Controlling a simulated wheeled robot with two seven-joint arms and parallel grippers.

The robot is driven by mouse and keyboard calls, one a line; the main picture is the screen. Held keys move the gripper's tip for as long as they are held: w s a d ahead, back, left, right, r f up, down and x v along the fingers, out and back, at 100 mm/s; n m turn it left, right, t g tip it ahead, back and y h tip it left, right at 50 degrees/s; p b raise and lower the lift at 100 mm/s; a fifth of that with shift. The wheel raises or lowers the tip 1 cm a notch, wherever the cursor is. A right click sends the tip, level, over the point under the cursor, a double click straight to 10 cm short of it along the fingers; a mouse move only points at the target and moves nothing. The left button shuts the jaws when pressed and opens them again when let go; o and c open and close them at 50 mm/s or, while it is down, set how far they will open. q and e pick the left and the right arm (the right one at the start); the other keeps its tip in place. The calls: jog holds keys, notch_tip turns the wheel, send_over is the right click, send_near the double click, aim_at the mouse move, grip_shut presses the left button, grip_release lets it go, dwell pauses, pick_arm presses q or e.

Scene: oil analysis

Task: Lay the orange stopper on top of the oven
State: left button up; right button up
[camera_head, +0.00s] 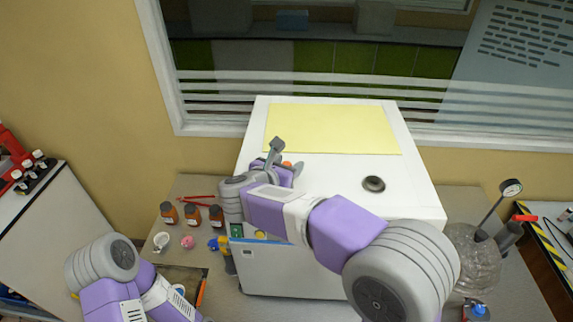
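The oven (420,190) is a large white box with a flat top, standing on the bench. The orange stopper (287,164) is a small orange spot at the left part of the oven's top, just in front of the yellow sheet. My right gripper (287,157) reaches over the oven's top from the lower right. Its grey fingers stand apart on either side of the stopper. Whether the stopper touches the top is hard to tell, as the gripper partly hides it. My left arm shows at the lower left; its gripper is out of view.
A yellow sheet (330,128) covers the back of the oven's top, and a dark round vent (374,184) sits at its right. Several brown bottles (192,215) stand left of the oven. A glass vessel (475,258) stands at the right. A window is behind.

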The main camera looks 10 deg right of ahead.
pick_arm(q)
jog(key=shift+r, duration=0.1)
pick_arm(e)
jog(key=shift+r, duration=0.1)
pick_arm(q)
jog(key=shift+r+p, duration=0.2)
jog(key=shift+p, duration=0.15)
pick_arm(e)
jog(key=shift+r, duration=0.15)
pick_arm(q)
jog(key=shift+f+b, duration=0.9)
pick_arm(e)
jog(key=v, duration=1.1)
jog(key=shift+s, duration=0.1)
jog(key=shift+s+a, duration=0.25)
jog(key=shift+s, duration=0.1)
